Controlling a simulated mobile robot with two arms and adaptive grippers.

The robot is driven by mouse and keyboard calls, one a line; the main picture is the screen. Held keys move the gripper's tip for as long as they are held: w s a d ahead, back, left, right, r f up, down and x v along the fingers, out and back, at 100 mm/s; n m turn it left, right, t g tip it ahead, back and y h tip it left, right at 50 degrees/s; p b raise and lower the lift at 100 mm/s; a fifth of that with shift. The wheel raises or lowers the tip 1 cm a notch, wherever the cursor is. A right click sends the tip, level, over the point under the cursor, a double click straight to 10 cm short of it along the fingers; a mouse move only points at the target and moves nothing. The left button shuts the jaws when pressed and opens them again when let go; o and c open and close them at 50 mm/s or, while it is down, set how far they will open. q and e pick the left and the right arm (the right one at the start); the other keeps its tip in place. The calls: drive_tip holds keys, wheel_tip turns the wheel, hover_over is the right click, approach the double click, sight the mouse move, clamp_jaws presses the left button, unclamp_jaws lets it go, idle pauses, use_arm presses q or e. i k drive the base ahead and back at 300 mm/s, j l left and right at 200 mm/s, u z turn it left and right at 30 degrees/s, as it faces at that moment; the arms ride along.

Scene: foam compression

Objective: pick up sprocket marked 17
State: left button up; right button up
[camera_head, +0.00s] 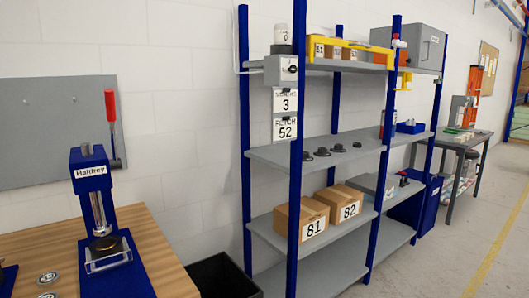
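No number 17 can be read in the head view. Neither of my grippers is in view.
A blue press (88,170) labelled Haldrey stands on the wooden bench (160,262). A black bin (222,277) sits between bench and rack. Boxes marked 81 (300,219) and 82 (343,202) fill part of the lower shelf. Open floor (450,240) lies at right.

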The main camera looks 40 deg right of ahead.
sight(322, 151)
drive_tip(key=i+l+z, duration=0.15)
drive_tip(key=z, duration=0.35)
drive_tip(key=i+l+z, duration=0.15)
drive_tip(key=z, duration=0.3)
drive_tip(key=l, duration=0.1)
